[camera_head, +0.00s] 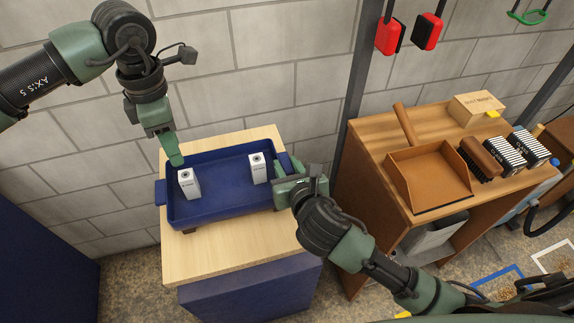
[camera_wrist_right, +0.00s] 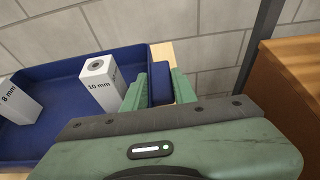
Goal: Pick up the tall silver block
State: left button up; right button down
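Two upright, pale silver-white blocks stand in a blue tray (camera_head: 222,207). The left block (camera_head: 188,184) is near the tray's left end; in the right wrist view it reads "8 mm" (camera_wrist_right: 20,101). The right block (camera_head: 258,169) reads "10 mm" in the right wrist view (camera_wrist_right: 101,84). Both have a dark round mark on top. My left gripper (camera_head: 176,160) points down at the tray's back left corner, beside the left block, apart from it. My right gripper (camera_head: 288,167) has its fingers either side of the tray's right handle (camera_wrist_right: 160,84); whether they clamp it is unclear.
The tray sits on a wooden-topped blue cabinet (camera_head: 204,259) against a block wall. On the right, a wooden bench (camera_head: 383,143) holds a brown dustpan (camera_head: 428,178), brushes (camera_head: 480,159) and a box (camera_head: 477,107). A dark post (camera_head: 354,85) stands between them.

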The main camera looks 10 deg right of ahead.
pick_arm(q)
jog(key=o, duration=0.4)
jog(key=s+d+f+m+h, duration=0.15)
jog(key=d+h, duration=0.25)
jog(key=d, duration=0.4)
jog(key=s+d+f+m+h, duration=0.1)
jog(key=d+f+m+h, duration=0.15)
jog(key=d, duration=0.55)
jog(key=s+d+r+n+t+h, duration=0.2)
jog(key=d+r+t+h, duration=0.2)
jog(key=d+h, duration=0.6)
jog(key=n+t+y, duration=1.4)
jog(key=n+y, duration=0.4)
send_near(188, 185)
jog(key=w, duration=0.5)
jog(key=shift+a, duration=0.1)
jog(key=shift+w+a+r, duration=0.1)
jog(key=shift+w+a, duration=0.05)
jog(key=shift+w, duration=1.15)
jog(key=shift+w+a+r, duration=0.1)
jog(key=shift+w+a, duration=0.05)
jog(key=shift+w, duration=1.15)
